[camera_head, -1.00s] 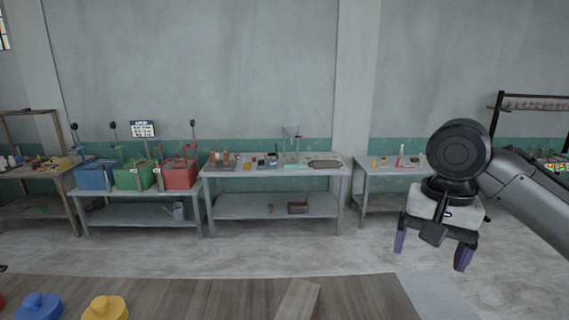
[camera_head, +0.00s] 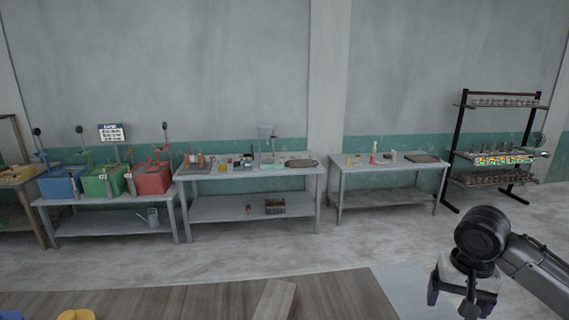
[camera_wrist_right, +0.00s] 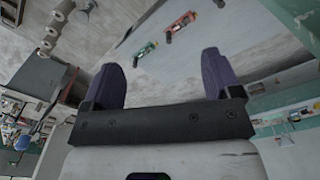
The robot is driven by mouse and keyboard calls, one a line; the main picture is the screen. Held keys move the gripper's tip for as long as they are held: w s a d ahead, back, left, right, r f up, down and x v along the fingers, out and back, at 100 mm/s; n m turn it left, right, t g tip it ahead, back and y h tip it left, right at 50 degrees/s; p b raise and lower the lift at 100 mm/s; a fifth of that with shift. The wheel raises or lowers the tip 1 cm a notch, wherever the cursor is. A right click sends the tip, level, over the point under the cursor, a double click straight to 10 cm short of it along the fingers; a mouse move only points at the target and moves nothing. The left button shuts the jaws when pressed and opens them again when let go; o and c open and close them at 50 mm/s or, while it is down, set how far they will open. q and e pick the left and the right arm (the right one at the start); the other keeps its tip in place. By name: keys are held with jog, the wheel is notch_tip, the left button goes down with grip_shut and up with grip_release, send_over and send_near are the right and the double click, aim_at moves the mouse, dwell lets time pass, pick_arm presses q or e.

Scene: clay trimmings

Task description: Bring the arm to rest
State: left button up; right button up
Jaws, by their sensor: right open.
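My right arm comes in from the lower right of the head view. Its gripper (camera_head: 462,294) points down over the pale floor, to the right of the wooden table top. In the right wrist view the two purple fingers of the right gripper (camera_wrist_right: 170,80) stand wide apart with nothing between them. The fingertips in the head view are partly cut off by the bottom edge. My left gripper does not show in either view.
A wooden table top (camera_head: 190,298) lies at the bottom, with yellow pieces (camera_head: 76,315) at its edge. Blue, green and red bins (camera_head: 152,180) stand on a bench at left. Two grey tables (camera_head: 245,171) and a dark shelf rack (camera_head: 500,140) line the wall. Floor between is clear.

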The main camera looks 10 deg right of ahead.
jog(key=s+f+n+t+h, duration=0.1)
jog(key=s+f+n, duration=0.4)
jog(key=f, duration=0.7)
jog(key=s+f+n+t+h, duration=0.15)
jog(key=s+f, duration=0.45)
jog(key=f, duration=0.7)
jog(key=s+d+f+n+t+h, duration=0.25)
jog(key=s+n, duration=0.55)
jog(key=s, duration=1)
jog(key=s+a+f+m+y, duration=0.1)
jog(key=a+f+m+y, duration=0.1)
jog(key=a, duration=0.6)
jog(key=s+a+f+m+g+y, duration=0.1)
jog(key=s+a+f+m+y, duration=0.1)
jog(key=a, duration=0.7)
notch_tip(320, 180, down, 2)
jog(key=shift+s+a+m+g+y, duration=0.25)
jog(key=shift+m+y, duration=0.45)
jog(key=shift+m, duration=0.55)
jog(key=shift+w+d, duration=0.1)
jog(key=shift+w, duration=0.05)
